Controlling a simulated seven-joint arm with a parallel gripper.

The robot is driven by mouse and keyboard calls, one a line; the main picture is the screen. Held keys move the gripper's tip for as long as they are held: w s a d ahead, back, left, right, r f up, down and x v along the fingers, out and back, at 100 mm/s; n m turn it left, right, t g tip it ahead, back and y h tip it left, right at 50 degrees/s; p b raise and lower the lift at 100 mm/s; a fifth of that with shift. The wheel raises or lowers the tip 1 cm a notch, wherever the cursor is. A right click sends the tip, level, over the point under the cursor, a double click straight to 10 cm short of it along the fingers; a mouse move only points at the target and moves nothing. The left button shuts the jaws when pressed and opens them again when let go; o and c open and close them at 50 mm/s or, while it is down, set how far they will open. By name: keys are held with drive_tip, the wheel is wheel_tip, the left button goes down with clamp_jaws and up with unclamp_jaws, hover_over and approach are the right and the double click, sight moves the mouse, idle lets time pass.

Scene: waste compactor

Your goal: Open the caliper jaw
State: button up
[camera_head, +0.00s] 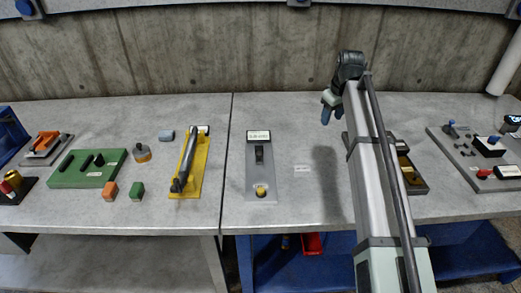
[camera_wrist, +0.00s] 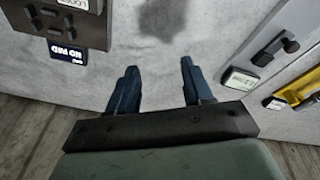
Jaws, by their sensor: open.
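No part is plainly readable as a caliper jaw. A dark tray with brownish contents (camera_head: 415,184) sits right of centre, partly hidden by my arm. A dark block with upside-down labels (camera_wrist: 75,27) shows at the upper left of the wrist view. My gripper (camera_head: 329,114) is raised over the table's back part. In the wrist view its blue fingers (camera_wrist: 157,75) are apart and empty.
A yellow plate (camera_head: 205,160) with a dark bar and a green board (camera_head: 75,178) lie on the left. A grey board (camera_head: 458,160) with several parts is at the far right. A concrete wall (camera_head: 200,50) stands behind. Bare tabletop (camera_head: 300,205) lies right of the grey plate.

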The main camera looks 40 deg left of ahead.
sight(259, 153)
drive_tip(key=s+a+r+n+g+h, duration=0.1)
drive_tip(key=s+a+r+n, duration=0.1)
drive_tip(key=s+a, duration=0.65)
drive_tip(key=s+a+r+n+g+h, duration=0.1)
drive_tip(key=s+a, duration=0.4)
drive_tip(key=s, duration=0.6)
drive_tip(key=f, duration=1.3)
drive_tip(key=shift+s+a+f, duration=0.2)
drive_tip(key=shift+a, duration=0.05)
drive_tip(key=shift+c, duration=0.4)
clamp_jaws()
